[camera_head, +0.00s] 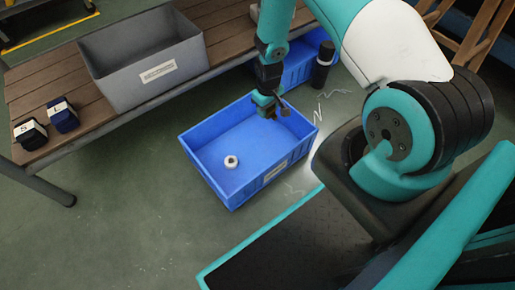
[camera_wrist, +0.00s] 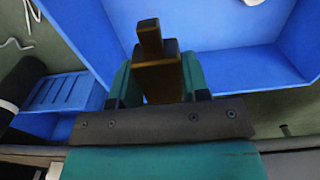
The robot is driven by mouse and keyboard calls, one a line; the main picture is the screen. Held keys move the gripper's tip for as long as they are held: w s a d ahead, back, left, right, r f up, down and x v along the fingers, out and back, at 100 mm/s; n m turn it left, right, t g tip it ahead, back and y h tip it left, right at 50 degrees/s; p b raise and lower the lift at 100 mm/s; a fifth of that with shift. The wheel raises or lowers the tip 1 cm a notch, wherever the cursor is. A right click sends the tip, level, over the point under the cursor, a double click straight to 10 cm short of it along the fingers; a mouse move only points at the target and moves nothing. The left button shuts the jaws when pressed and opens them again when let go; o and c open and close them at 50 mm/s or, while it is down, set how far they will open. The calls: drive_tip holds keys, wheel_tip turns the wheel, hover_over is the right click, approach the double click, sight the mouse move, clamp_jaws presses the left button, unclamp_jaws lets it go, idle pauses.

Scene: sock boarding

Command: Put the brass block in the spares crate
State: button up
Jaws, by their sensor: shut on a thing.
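My gripper (camera_head: 272,104) hangs over the far right part of an open blue crate (camera_head: 206,176) on the floor. In the wrist view my gripper (camera_wrist: 158,92) is shut on the brass block (camera_wrist: 160,74), a brownish-gold piece with a narrower stub on top. In the head view the block is small and dark, hard to tell from the fingers. The blue crate also shows below in the wrist view (camera_wrist: 242,62). It has a pale label, too small to read. A white ring-shaped thing (camera_head: 231,161) lies on its floor.
A slatted wooden bench (camera_head: 91,131) stands behind, bearing a grey bin (camera_head: 138,89) and two dark bundles tagged S (camera_head: 30,136) and L (camera_head: 63,117). A second blue crate (camera_head: 299,66) and a black cylinder (camera_head: 322,68) stand beyond. Most of the crate's floor is clear.

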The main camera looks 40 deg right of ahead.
sight(265, 142)
wheel_tip(265, 142, down, 18)
drive_tip(key=b, duration=0.9)
drive_tip(key=shift+r, duration=0.15)
